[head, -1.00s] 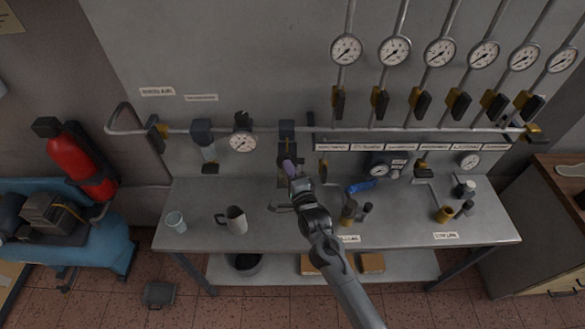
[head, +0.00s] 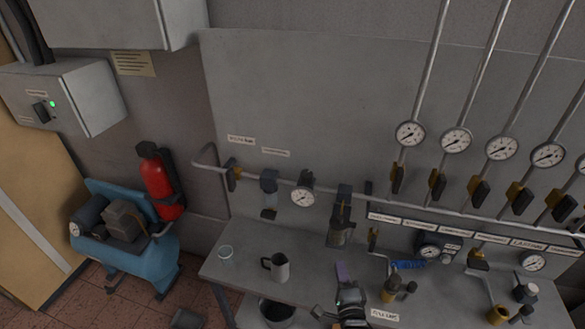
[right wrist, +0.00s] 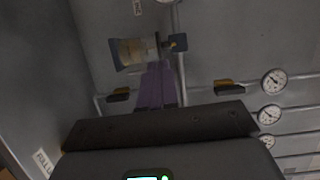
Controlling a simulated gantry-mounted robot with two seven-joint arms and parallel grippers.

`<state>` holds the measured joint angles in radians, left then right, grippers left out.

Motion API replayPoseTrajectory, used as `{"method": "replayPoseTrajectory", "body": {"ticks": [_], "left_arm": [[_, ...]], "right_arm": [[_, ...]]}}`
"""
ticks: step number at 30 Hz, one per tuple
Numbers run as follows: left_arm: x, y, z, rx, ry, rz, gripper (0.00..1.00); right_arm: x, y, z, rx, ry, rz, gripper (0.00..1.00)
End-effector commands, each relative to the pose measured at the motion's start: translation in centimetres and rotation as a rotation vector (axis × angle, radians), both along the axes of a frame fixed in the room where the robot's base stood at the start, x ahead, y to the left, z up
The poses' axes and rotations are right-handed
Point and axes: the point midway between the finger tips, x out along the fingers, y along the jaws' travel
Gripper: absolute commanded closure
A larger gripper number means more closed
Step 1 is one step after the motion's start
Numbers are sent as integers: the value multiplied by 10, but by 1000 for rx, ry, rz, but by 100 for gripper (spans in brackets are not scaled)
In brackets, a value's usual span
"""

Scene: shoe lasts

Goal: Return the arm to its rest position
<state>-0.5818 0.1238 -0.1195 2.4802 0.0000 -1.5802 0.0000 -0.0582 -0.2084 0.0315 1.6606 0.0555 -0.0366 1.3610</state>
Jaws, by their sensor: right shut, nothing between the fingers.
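My right gripper (head: 341,270) shows at the bottom of the head view, over the grey bench. Its purple fingers are together with nothing between them; they also show in the right wrist view (right wrist: 157,84). The fingertips appear below and apart from the pipe-mounted unit with a clear bowl (head: 340,232). That bowl shows beyond the fingers in the right wrist view (right wrist: 130,53). Most of my right arm is cut off by the lower edge of the head view. My left gripper is not in view.
A blue coiled item (head: 408,265) lies behind. Gauges and valves line the wall pipe. A blue compressor (head: 145,262) and red extinguisher (head: 160,184) stand left.

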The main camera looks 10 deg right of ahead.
Motion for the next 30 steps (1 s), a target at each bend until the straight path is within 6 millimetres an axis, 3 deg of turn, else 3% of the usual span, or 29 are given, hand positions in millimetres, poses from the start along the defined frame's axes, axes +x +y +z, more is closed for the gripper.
{"method": "replayPoseTrajectory", "body": {"ticks": [4,6,11,21,27,30], "left_arm": [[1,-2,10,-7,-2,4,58],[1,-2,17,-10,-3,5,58],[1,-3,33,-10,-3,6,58],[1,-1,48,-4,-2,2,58],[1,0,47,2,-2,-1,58],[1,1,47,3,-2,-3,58]], "right_arm": [[-28,-8,-30,-32,69,8,100],[-49,-14,-33,-61,88,16,100],[-106,-21,-25,-198,225,96,100],[-225,-4,-1,-850,708,527,100],[-275,-1,19,-1181,867,844,100],[-295,-4,20,-1288,921,984,100]]}}
